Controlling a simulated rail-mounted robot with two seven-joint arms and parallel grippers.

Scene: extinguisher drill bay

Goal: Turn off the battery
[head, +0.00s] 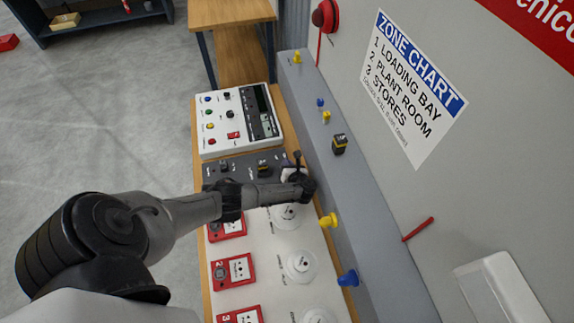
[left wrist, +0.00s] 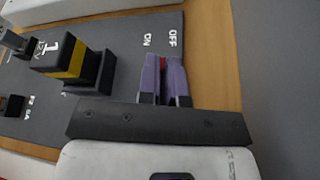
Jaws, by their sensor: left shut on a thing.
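The dark grey power panel (head: 240,163) lies on the bench between two white panels. My left gripper (head: 300,180) is at its right end, and it hides the switch there. In the left wrist view my left gripper (left wrist: 163,70) has its purple fingers shut on a red switch lever (left wrist: 163,62), beside the ON and OFF lettering. Only a sliver of the lever shows, so I cannot tell its exact position. A black battery block with a yellow band (left wrist: 72,62) sits in the panel left of the fingers; it also shows in the head view (head: 263,170). My right gripper is not in view.
A white control panel (head: 225,115) with coloured buttons stands behind. Red call points (head: 232,271) and white round detectors (head: 301,265) are in front. A grey ledge (head: 318,130) on the right carries coloured pegs and another yellow-banded black block (head: 339,144).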

